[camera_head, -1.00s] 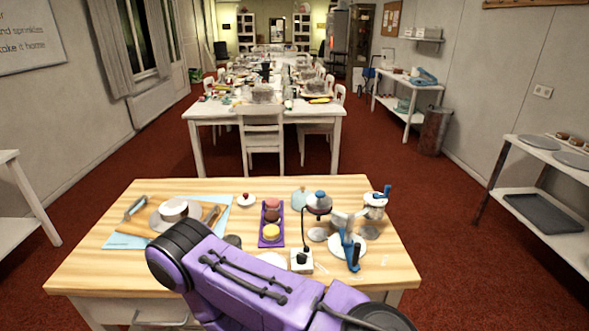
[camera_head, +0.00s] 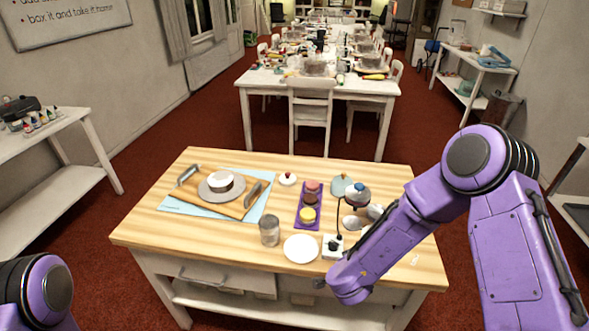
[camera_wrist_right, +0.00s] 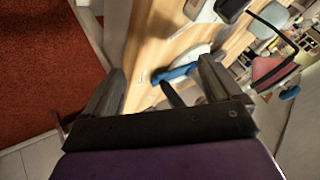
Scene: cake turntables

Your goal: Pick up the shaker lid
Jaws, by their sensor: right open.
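I cannot tell for sure which piece is the shaker lid. My right gripper (camera_wrist_right: 165,88) is open in the right wrist view, its fingers spread near the table edge, with a blue-handled tool (camera_wrist_right: 176,72) on a pale plate beyond them. In the head view my right arm hides that part of the table. My left gripper is out of view.
A white plate (camera_head: 301,249) and a white box with a dark cord (camera_head: 333,247) lie at the front. A cutting board (camera_head: 233,208) with a cake stand is at left. Bare wood lies at front left.

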